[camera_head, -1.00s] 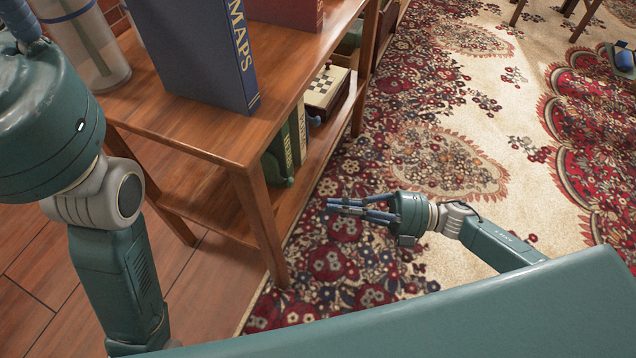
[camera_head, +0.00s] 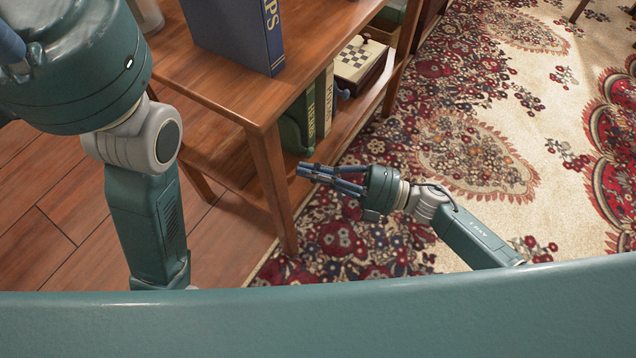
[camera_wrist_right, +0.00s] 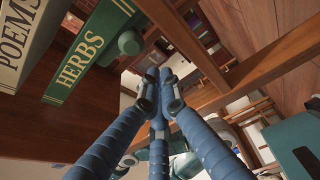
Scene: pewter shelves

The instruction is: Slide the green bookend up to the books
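The green bookend (camera_head: 291,136) stands on the lower shelf near the green Herbs book (camera_head: 307,112). The cream Poems book (camera_head: 325,96) stands behind that book. In the right wrist view the bookend (camera_wrist_right: 129,43) shows as a rounded green shape by the Herbs book (camera_wrist_right: 90,55); I cannot tell whether they touch. My right gripper (camera_head: 303,170) is outside the shelf, in front of and below the bookend in the picture, apart from it. Its blue fingers are together and empty. Of my left gripper (camera_head: 12,45), only the body and a finger's base show; its fingertips are out of view.
A wooden shelf post (camera_head: 271,190) stands left of my right gripper. A blue Maps book (camera_head: 235,30) stands on the top board. A chessboard box (camera_head: 360,60) lies farther back on the lower shelf. Patterned carpet (camera_head: 470,165) is open to the right.

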